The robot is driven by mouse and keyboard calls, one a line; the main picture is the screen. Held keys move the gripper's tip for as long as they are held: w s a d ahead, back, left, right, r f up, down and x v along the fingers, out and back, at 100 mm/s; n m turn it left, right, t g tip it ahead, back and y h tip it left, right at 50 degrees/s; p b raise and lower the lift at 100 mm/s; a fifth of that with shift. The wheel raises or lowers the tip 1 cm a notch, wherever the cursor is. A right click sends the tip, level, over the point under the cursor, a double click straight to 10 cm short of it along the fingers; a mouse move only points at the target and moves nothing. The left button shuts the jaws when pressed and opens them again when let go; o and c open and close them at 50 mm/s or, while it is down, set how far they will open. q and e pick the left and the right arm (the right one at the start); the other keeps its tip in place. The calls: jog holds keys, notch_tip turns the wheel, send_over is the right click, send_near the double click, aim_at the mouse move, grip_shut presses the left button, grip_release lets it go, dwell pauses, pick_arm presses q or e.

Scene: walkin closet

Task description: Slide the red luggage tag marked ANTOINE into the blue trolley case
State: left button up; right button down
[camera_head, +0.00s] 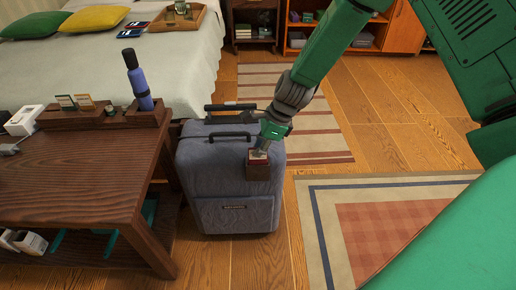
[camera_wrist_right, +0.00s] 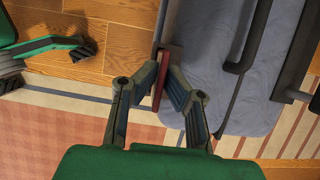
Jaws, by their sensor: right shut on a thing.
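The blue trolley case (camera_head: 232,185) stands upright on the wood floor beside the wooden bench, its handle up. A small dark brown holder (camera_head: 259,171) sits on its upper front right. My right gripper (camera_head: 262,148) is over this holder, shut on the red luggage tag (camera_head: 258,156). In the right wrist view the fingers (camera_wrist_right: 160,95) close on the tag (camera_wrist_right: 163,75), seen nearly edge-on next to the case (camera_wrist_right: 205,65). I cannot tell whether the tag's lower end is inside the holder. The name on it cannot be read.
A dark wooden bench (camera_head: 80,180) stands close left of the case, with a blue bottle (camera_head: 139,83) at its corner. The bed (camera_head: 110,70) is behind it. A striped rug (camera_head: 318,130) and a checked rug (camera_head: 385,225) lie on the floor at right.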

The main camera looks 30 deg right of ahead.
jog(key=shift+f+b, duration=0.55)
jog(key=shift+f, duration=0.75)
jog(key=c, duration=1.6)
grip_release()
jog(key=o, duration=0.4)
jog(key=shift+r, duration=0.1)
notch_tip(320, 180, up, 8)
jog(key=p, duration=0.8)
jog(key=shift+p, duration=0.35)
